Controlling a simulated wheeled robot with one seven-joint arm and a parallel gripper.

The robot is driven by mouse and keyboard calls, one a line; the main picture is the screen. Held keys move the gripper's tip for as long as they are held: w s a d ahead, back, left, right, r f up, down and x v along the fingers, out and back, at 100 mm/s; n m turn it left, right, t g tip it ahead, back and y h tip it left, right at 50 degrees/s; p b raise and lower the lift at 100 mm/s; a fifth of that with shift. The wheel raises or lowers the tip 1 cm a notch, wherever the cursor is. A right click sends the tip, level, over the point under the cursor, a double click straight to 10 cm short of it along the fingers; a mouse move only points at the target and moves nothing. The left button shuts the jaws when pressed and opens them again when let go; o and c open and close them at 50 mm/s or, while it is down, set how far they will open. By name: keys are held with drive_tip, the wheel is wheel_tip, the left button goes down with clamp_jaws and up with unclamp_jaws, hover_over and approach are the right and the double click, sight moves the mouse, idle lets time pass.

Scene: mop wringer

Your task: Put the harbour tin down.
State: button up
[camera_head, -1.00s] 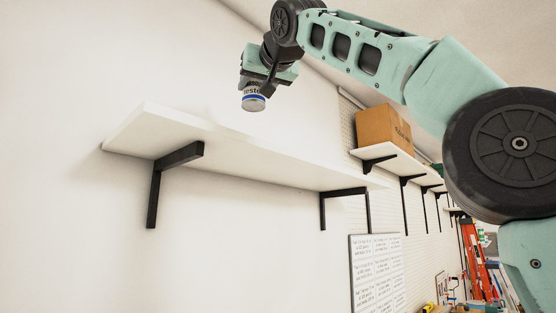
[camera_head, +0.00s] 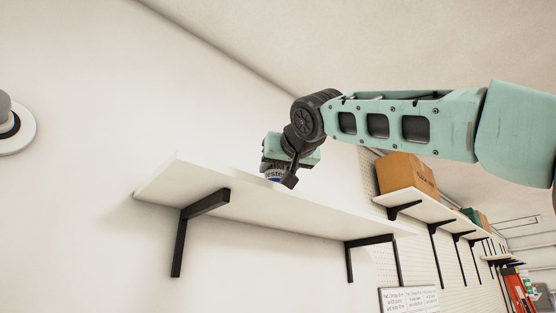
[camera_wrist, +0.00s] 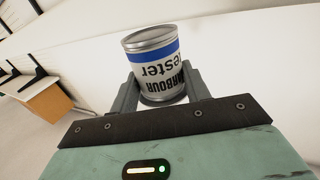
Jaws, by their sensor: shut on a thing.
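The harbour tin (camera_wrist: 155,67) is a small silver can with a blue band and dark lettering, partly reading "RBOUR" and "ester". In the wrist view it sits between the two grey fingers of my gripper (camera_wrist: 160,92), which is shut on it. In the head view the tin (camera_head: 275,176) shows only in part, under my gripper (camera_head: 280,172), just above or at the white wall shelf (camera_head: 270,213). The shelf is seen from below, so its top is hidden. I cannot tell whether the tin touches it.
Black brackets (camera_head: 180,245) hold the shelf to the white wall. A cardboard box (camera_head: 405,175) stands on another shelf further right. A printed white board (camera_head: 408,299) hangs below. A round white fixture (camera_head: 14,125) is on the wall at far left.

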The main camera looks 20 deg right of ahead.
drive_tip(key=shift+f, duration=0.65)
drive_tip(key=shift+f, duration=0.15)
drive_tip(key=o, duration=1)
drive_tip(key=shift+o, duration=0.2)
drive_tip(key=shift+r, duration=0.25)
drive_tip(key=s+b, duration=0.5)
drive_tip(key=s, duration=0.7)
drive_tip(key=shift+f, duration=0.1)
